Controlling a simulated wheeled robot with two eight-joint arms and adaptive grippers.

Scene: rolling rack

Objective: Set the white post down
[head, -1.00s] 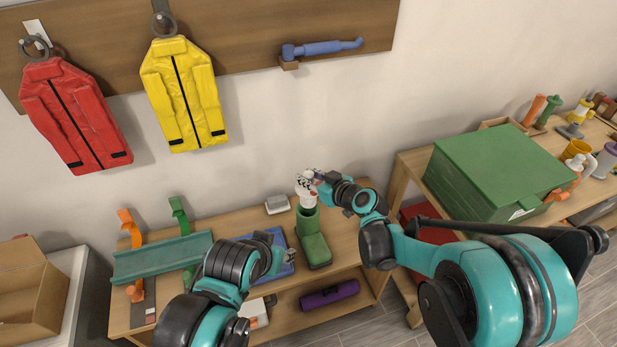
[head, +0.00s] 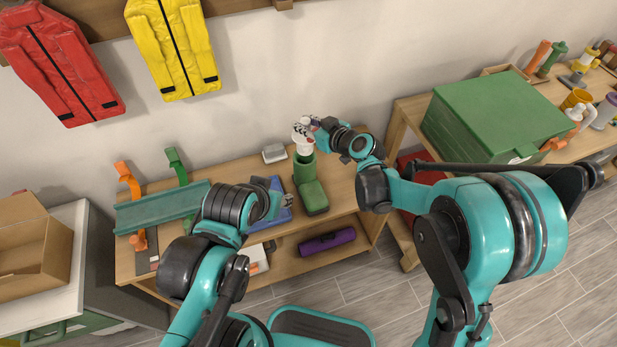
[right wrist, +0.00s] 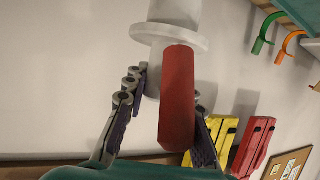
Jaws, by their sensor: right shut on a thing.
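The white post (head: 304,149) is in the head view at the middle of the bench, at the mouth of a green boot (head: 304,171). I cannot tell whether it is inside the boot or just above it. My right gripper (head: 312,127) is shut on the post's upper part. In the right wrist view the white post (right wrist: 175,15) shows a wide flange, with a red cylinder (right wrist: 178,100) between the fingers of the right gripper (right wrist: 168,95). My left gripper (head: 286,202) is over a blue tray (head: 267,219); its jaw opening is too small to judge.
A grey-white block (head: 274,153) lies behind the boot. A teal trough (head: 160,208) with orange and green hooks is at the bench's left. A purple roll (head: 327,241) lies on the lower shelf. A large green box (head: 495,118) stands on the right bench.

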